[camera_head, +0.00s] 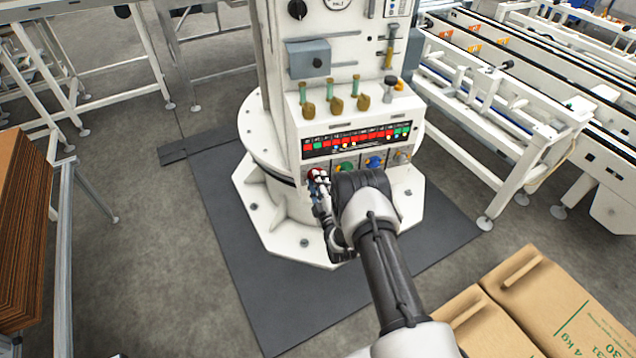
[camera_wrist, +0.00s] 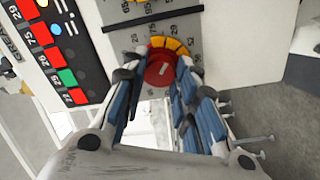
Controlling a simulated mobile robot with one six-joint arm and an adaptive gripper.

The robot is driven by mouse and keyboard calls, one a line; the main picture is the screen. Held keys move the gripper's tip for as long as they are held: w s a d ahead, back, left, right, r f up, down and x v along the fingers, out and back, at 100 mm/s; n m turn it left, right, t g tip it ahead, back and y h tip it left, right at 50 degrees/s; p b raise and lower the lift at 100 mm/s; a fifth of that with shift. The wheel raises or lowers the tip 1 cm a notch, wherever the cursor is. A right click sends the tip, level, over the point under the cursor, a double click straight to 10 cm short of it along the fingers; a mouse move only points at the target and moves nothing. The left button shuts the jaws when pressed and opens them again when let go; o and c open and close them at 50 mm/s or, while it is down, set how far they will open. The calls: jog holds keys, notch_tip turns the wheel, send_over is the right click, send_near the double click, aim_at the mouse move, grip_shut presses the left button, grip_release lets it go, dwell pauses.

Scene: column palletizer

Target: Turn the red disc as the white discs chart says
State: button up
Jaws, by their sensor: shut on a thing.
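The red disc (camera_wrist: 160,71) is a round knob with a white pointer mark on the front of the machine's panel. An orange and yellow scale arcs around its far side in the wrist view. My gripper (camera_wrist: 158,80) is shut on the red disc, with a blue-padded finger on each side of it. In the head view the red disc (camera_head: 318,174) shows at the left end of a row of knobs, with my gripper (camera_head: 319,184) at it. I cannot make out the white discs chart in either view.
A green knob (camera_head: 346,167) and a blue knob (camera_head: 375,162) sit to the right of the red disc. A strip of red and green numbered tiles (camera_head: 357,138) runs above them. Cardboard boxes (camera_head: 535,300) stand at the lower right. A dark mat (camera_head: 250,260) lies around the machine's base.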

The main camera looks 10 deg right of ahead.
jog(key=shift+f+n, duration=0.1)
jog(key=shift+n, duration=0.6)
jog(key=o, duration=1)
jog(key=shift+o, duration=0.2)
jog(key=s+d, duration=0.1)
jog(key=s, duration=1.1)
jog(key=shift+f, duration=0.15)
